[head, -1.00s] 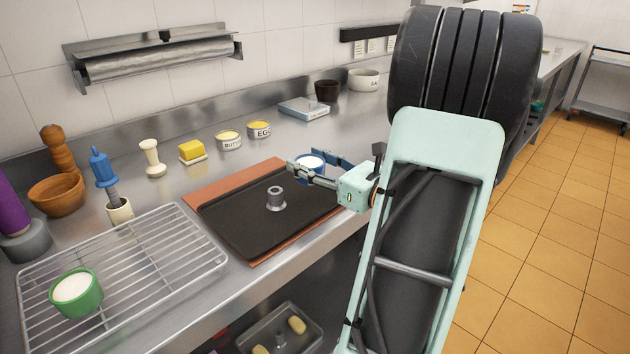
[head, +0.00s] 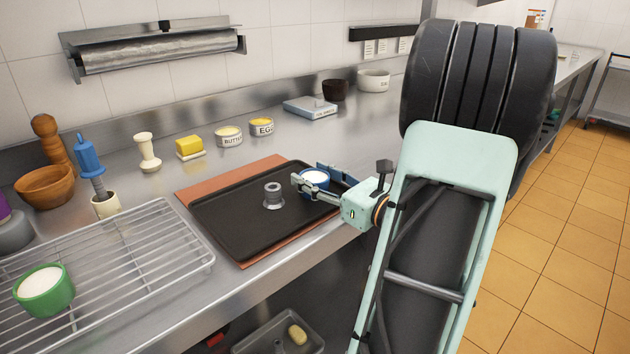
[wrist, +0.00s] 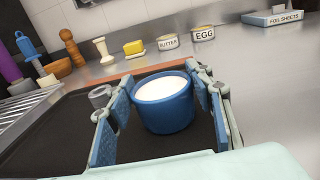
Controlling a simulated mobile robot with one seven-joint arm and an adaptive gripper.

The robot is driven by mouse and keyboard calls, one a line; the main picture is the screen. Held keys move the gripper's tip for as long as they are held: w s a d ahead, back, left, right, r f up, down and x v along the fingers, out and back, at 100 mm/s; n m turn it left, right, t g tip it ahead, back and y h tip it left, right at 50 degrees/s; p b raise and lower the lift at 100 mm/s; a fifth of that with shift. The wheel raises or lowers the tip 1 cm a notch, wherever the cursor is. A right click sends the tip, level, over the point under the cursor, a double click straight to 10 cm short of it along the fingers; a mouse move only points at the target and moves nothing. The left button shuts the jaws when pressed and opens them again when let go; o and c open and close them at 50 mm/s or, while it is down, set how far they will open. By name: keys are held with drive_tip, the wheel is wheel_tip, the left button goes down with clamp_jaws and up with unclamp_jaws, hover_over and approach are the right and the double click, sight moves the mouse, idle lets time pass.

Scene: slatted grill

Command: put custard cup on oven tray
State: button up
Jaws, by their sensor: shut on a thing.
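A blue custard cup (head: 315,178) with white filling is held upright between the fingers of my gripper (head: 309,174). In the wrist view the blue cup (wrist: 165,108) sits between both blue finger pads. It is over the right part of the dark oven tray (head: 226,222); I cannot tell whether its base touches the tray. A grey ring-shaped metal piece (head: 273,195) stands on the tray, left of the cup. A green cup (head: 44,291) with white filling stands on the wire rack at the left.
The tray lies on a reddish-brown board (head: 197,196). The wire rack (head: 150,262) is to its left. Butter and egg tins (head: 229,136), a yellow block (head: 189,147) and a foil box (head: 311,107) stand behind. A lower tray (head: 262,340) shows below the counter.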

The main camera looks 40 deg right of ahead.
drive_tip(key=shift+r, duration=0.1)
drive_tip(key=shift+f, duration=0.2)
drive_tip(key=o, duration=1.3)
drive_tip(key=shift+s+r, duration=0.2)
drive_tip(key=shift+r, duration=0.05)
drive_tip(key=s, duration=0.3)
drive_tip(key=s+d+p, duration=0.1)
drive_tip(key=s, duration=0.7)
drive_tip(key=shift+s+d, duration=0.25)
drive_tip(key=shift+p, duration=0.3)
